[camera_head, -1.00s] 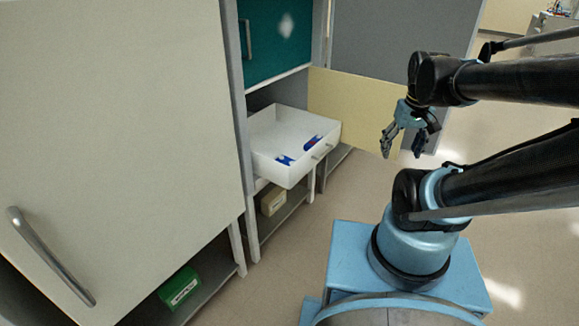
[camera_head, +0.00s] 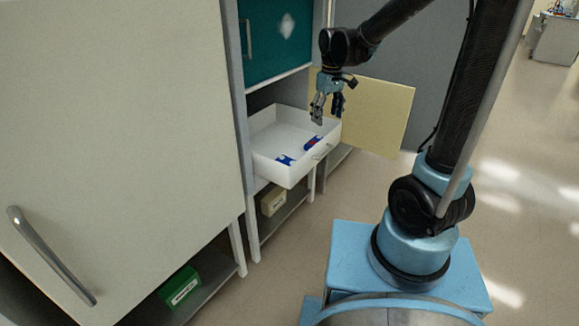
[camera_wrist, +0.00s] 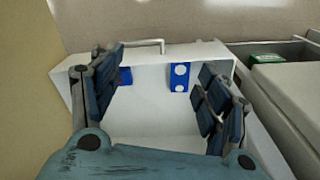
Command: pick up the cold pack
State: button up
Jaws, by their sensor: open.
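The open white drawer (camera_head: 268,165) holds two small blue items near its front. One is blue with white spots (camera_head: 285,160); it also shows in the wrist view (camera_wrist: 180,77) between the fingers. The other, blue and red (camera_head: 312,143), lies farther back along the drawer front; in the wrist view its blue part (camera_wrist: 126,76) is partly hidden by the left finger. I cannot tell for sure which is the cold pack. My gripper (camera_head: 328,118) is open and empty, pointing down above the drawer's far right side.
A yellow door panel (camera_head: 375,115) stands open behind the drawer. A teal cabinet front (camera_head: 275,35) is above it. A large pale cabinet door (camera_head: 120,130) fills the left. A green box (camera_head: 180,287) and a beige box (camera_head: 272,200) sit on low shelves. The floor at right is clear.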

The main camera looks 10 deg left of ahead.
aim_at(289, 161)
jog(key=w+a+f+n, duration=0.1)
jog(key=a+f+n, duration=0.15)
jog(key=a, duration=0.45)
jog(key=w+a+f+n, duration=0.1)
jog(key=a+f, duration=0.3)
jog(key=a, duration=0.3)
jog(key=shift+m+g, duration=0.25)
jog(key=shift+g, duration=0.05)
jog(key=f, duration=1.7)
jog(key=shift+s, duration=0.2)
jog(key=c, duration=1.3)
